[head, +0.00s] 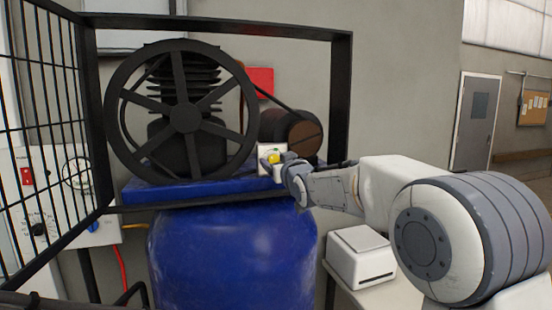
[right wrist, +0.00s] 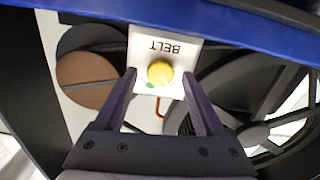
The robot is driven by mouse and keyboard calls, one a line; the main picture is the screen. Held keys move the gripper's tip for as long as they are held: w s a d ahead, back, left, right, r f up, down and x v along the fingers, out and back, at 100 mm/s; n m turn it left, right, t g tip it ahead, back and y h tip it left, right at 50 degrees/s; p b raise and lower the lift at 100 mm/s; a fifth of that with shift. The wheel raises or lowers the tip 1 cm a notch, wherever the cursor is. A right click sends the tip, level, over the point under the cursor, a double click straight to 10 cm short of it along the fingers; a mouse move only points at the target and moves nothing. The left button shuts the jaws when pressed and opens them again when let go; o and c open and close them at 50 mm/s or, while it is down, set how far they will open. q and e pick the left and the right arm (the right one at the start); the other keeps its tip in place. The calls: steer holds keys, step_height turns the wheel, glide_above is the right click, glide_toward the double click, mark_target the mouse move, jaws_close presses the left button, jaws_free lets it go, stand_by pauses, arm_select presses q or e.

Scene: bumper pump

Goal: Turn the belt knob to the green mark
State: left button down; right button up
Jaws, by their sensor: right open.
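The belt knob (right wrist: 160,73) is a yellow round knob on a white plate (right wrist: 185,50) lettered BELT, which appears upside down in the right wrist view. A small green mark (right wrist: 150,85) shows at the knob's lower left edge there. My left gripper is not in view.
A large black flywheel (head: 187,118) stands left of the knob, with a brown motor pulley (head: 304,138) behind it. A black frame (head: 341,100) and an open mesh door (head: 50,130) surround the compressor. A blue tank (head: 230,255) is below. A white box (head: 361,257) sits lower right.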

jaws_close()
steer(key=shift+m, duration=0.3)
steer(key=shift+f+m+b, duration=0.1)
steer(key=shift+m+b, duration=0.3)
steer(key=shift+m, duration=0.6)
steer(key=m, duration=0.2)
steer(key=shift+d+m, duration=0.1)
steer(key=shift+m, duration=0.2)
steer(key=m, duration=0.3)
steer(key=shift+m, duration=2.1)
